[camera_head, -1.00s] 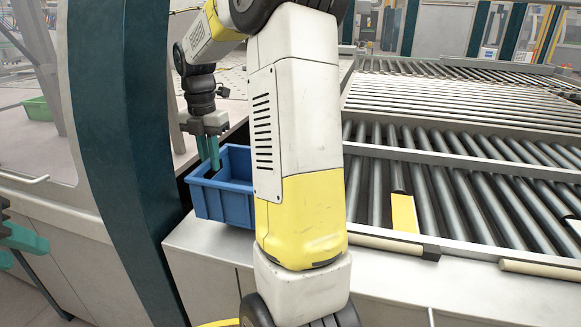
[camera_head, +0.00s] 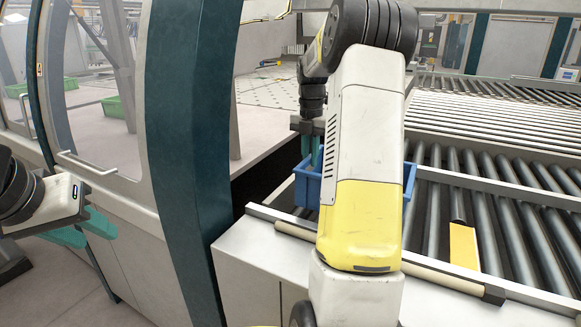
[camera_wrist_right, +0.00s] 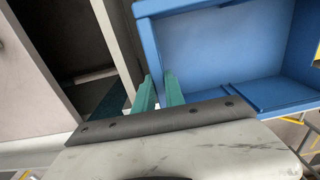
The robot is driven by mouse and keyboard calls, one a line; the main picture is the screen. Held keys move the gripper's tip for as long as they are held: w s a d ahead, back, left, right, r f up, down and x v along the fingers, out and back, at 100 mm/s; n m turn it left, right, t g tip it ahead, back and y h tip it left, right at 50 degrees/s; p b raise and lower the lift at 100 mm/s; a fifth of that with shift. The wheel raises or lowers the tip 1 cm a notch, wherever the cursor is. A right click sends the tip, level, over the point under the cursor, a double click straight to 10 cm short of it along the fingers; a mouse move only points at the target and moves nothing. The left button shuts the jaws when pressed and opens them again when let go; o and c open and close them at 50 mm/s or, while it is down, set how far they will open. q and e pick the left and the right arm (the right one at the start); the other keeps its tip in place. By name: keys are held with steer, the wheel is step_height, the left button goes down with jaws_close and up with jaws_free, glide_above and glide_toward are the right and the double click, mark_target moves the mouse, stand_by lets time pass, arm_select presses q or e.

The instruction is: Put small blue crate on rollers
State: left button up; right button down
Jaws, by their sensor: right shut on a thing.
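The small blue crate (camera_head: 307,190) is largely hidden behind my right arm in the head view, with its ends showing on both sides. My right gripper (camera_head: 310,152) is shut on the crate's left wall. In the right wrist view, the teal fingers (camera_wrist_right: 158,90) pinch the wall of the crate (camera_wrist_right: 225,48), whose inside looks empty. The crate is at the left end of the rollers (camera_head: 490,225); I cannot tell whether it touches them. My left gripper (camera_head: 82,230) is at the far left, with its teal fingers apart and empty.
A dark teal machine post (camera_head: 185,150) stands left of the crate. A grey ledge (camera_head: 250,255) and frame rail run in front of the rollers. A yellow strip (camera_head: 463,246) lies among the rollers. Green crates (camera_head: 113,106) sit behind the glass. The rollers at right are clear.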

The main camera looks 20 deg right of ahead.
steer(key=shift+d+f, duration=0.2)
steer(key=shift+f, duration=0.7)
steer(key=shift+d+f, duration=0.15)
steer(key=shift+f, duration=0.75)
steer(key=c, duration=1.4)
jaws_free()
